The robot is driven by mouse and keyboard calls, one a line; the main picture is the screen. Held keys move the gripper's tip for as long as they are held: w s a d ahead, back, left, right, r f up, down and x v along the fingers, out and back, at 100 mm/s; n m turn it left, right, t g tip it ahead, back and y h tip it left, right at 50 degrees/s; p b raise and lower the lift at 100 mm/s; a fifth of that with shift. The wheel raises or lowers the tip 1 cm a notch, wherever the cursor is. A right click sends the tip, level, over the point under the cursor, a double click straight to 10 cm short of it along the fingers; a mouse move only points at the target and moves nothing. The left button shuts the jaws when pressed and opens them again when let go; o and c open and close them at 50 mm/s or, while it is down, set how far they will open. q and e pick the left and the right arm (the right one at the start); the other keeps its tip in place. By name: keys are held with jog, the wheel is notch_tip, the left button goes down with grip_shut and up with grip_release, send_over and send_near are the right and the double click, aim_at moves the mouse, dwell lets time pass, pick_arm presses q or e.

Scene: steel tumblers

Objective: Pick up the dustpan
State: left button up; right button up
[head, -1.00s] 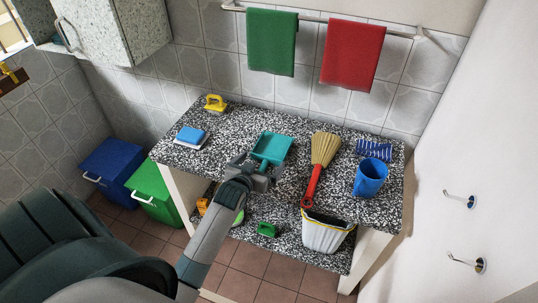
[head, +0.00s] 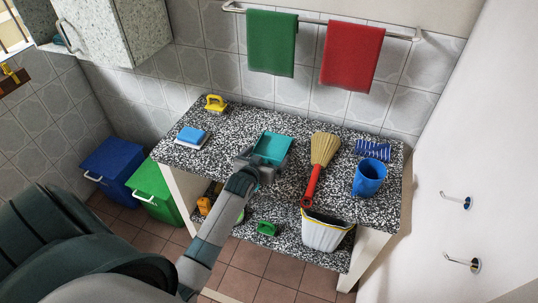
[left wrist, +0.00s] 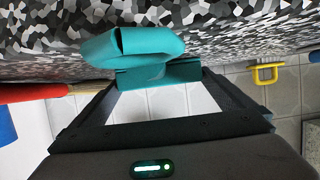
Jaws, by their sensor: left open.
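The teal dustpan (head: 272,147) lies on the speckled counter (head: 222,148), its pan toward the back and its handle end toward me. My left gripper (head: 258,165) is at the handle end in the head view and hides most of the handle. In the left wrist view the dustpan (left wrist: 135,48) shows large, at and just beyond the fingertips of the left gripper (left wrist: 160,78). The jaws are open, one finger on each side of a teal part. I cannot tell whether a finger touches it. My right gripper is not in view.
A broom (head: 322,155) with a red handle, a blue mug (head: 369,178) and a blue brush (head: 373,150) lie or stand to the right. A blue sponge (head: 192,134) and a yellow-handled tool (head: 215,103) are to the left. A white bin (head: 325,235) stands below.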

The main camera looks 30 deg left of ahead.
pick_arm(q)
jog(key=shift+x, duration=1.25)
jog(key=shift+r, duration=0.1)
jog(key=c, duration=0.8)
